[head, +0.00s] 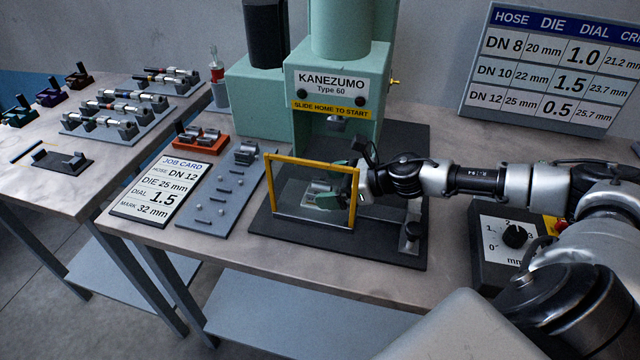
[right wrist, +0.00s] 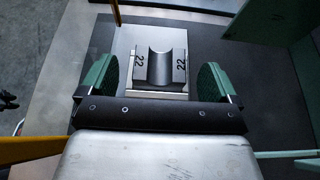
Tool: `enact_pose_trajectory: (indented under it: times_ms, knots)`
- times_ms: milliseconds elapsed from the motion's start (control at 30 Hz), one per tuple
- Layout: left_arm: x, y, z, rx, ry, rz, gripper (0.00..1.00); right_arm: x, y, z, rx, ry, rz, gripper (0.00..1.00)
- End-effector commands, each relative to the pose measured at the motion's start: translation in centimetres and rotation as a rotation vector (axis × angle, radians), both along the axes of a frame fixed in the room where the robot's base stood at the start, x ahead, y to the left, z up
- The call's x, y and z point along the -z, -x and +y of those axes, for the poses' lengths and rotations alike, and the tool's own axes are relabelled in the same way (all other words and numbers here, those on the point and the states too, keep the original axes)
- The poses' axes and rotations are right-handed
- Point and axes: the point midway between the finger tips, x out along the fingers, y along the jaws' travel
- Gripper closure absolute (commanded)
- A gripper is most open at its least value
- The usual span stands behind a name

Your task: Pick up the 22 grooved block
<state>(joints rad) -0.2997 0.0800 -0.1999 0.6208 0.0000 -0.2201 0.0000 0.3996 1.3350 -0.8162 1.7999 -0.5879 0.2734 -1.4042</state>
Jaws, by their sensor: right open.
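In the head view my right gripper (head: 335,184) reaches in behind the guard from the right. My left gripper is not in view.
The green press (head: 335,75) rises behind the block. A grey tray (head: 205,215) with pegs and an orange holder (head: 190,147) with metal pieces stand left of the guard. A job card (head: 160,188) lies farther left. A dial box (head: 510,240) stands at right, below my arm.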

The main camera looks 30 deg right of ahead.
Motion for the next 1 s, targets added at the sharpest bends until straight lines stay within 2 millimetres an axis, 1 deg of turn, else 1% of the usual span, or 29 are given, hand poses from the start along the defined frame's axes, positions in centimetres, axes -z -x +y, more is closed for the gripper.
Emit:
enact_pose_trajectory:
  times_ms: [33, 100, 233, 433, 467, 900, 1000]
  knots:
    - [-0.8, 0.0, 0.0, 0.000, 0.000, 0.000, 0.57, -0.3, -0.6, 0.4, 0.001, -0.003, -0.003, 0.08]
    - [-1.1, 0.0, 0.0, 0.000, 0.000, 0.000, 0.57, 0.2, -1.0, 0.8, 0.001, -0.002, -0.001, 0.08]
    - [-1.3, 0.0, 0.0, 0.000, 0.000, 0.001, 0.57, 0.7, -1.4, 1.2, 0.000, 0.001, -0.001, 0.08]
    - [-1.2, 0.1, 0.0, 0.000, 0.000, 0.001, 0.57, 0.8, -1.4, 1.2, 0.001, 0.002, 0.001, 0.08]
    - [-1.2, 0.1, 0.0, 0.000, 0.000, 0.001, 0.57, 0.8, -1.4, 1.1, 0.001, 0.002, 0.001, 0.12]
    - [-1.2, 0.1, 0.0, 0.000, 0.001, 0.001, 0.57, 0.8, -1.4, 1.1, 0.001, 0.002, 0.000, 0.79]
    - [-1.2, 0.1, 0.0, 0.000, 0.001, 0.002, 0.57, 0.6, -1.4, 1.1, 0.000, 0.001, -0.002, 0.80]
